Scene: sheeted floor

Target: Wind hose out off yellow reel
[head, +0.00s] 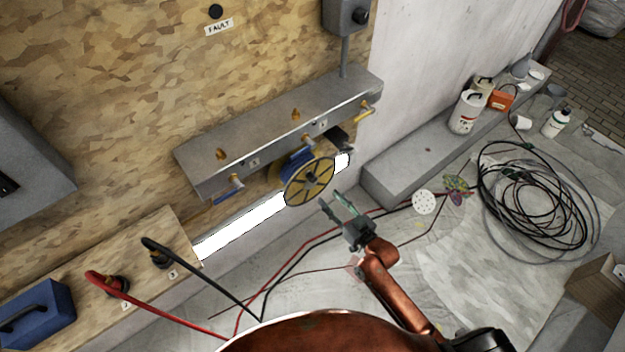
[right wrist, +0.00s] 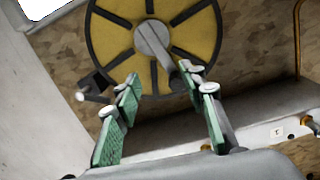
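The yellow reel (head: 310,181), a round disc with dark spokes, is mounted low on the wall beneath a grey metal shelf. A blue part (head: 297,160) shows behind it; I cannot tell whether it is the hose. In the right wrist view the reel (right wrist: 115,38) fills the upper middle, with a grey hub (right wrist: 152,38) and a dark arm running down from it. A dark fitting with a pale tip (right wrist: 88,97) shows at its lower left. My right gripper (head: 336,203) is open and empty, just in front of the reel. Its green-padded fingers (right wrist: 168,92) are apart. My left gripper is out of view.
Red and black cables cross the floor below. A ledge (head: 410,172) with bottles and a large coil of black cable (head: 535,200) lie to the right. A blue box (head: 38,315) stands far left.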

